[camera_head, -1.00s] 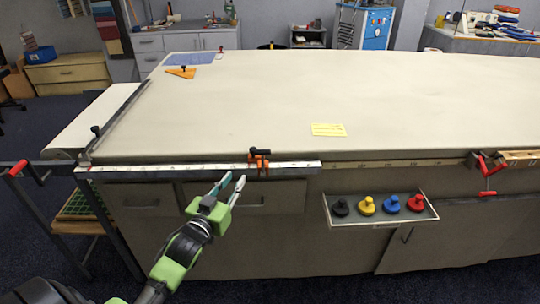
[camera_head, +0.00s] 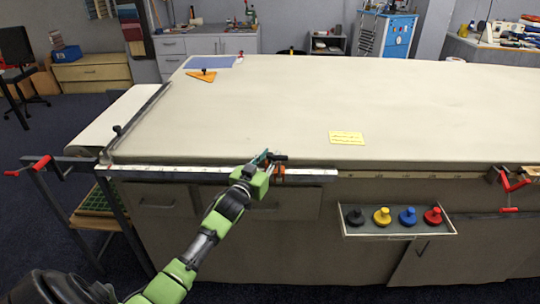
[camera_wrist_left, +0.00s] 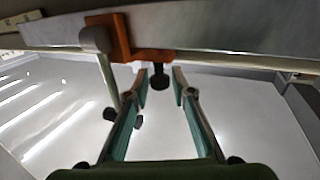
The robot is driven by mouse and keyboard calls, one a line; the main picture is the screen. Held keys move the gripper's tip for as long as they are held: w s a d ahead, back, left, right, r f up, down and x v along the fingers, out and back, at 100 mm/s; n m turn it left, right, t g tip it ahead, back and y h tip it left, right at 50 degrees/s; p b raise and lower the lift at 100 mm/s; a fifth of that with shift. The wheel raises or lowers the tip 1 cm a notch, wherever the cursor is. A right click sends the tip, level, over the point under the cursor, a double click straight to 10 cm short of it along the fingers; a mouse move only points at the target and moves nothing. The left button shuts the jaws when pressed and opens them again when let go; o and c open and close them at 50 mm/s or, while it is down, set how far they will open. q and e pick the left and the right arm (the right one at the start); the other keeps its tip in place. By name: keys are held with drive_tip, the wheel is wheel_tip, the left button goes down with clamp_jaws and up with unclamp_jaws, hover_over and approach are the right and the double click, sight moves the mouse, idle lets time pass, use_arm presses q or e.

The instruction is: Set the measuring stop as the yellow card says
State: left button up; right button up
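The yellow card (camera_head: 346,138) lies on the table top; its writing is too small to read. The measuring stop is an orange block with a black handle (camera_head: 278,157), on the pale ruled rail (camera_head: 160,170) along the table's front edge. My left gripper (camera_head: 267,157) is at the stop and hides part of it. In the left wrist view, the stop's orange block (camera_wrist_left: 122,40) is just ahead of my open fingers (camera_wrist_left: 160,80). A black knob (camera_wrist_left: 158,76) below the block shows between the fingertips, with gaps on both sides. My right gripper is not in view.
A tray (camera_head: 400,237) of black, yellow, blue and red knobs sticks out from the front, right of my arm. A red clamp (camera_head: 510,185) is at the far right of the edge. An orange triangle (camera_head: 203,76) lies at the back left. Most of the table top is clear.

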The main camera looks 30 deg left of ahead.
use_arm(q)
drive_tip(key=shift+w, duration=0.3)
clamp_jaws()
drive_tip(key=shift+s+a, duration=0.25)
drive_tip(key=shift+a, duration=0.25)
drive_tip(key=s+a, duration=0.2)
drive_tip(key=a, duration=0.1)
drive_tip(key=s+a+p, duration=0.1)
drive_tip(key=s+a, duration=0.1)
drive_tip(key=a, duration=0.1)
drive_tip(key=s+a+p, duration=0.1)
drive_tip(key=s+a, duration=0.1)
drive_tip(key=a, duration=0.1)
drive_tip(key=shift+a, duration=0.3)
drive_tip(key=s+a, duration=0.2)
drive_tip(key=a, duration=0.1)
drive_tip(key=s+a, duration=0.2)
drive_tip(key=a, duration=0.2)
drive_tip(key=s+a, duration=0.2)
drive_tip(key=a, duration=0.2)
drive_tip(key=shift+s, duration=0.35)
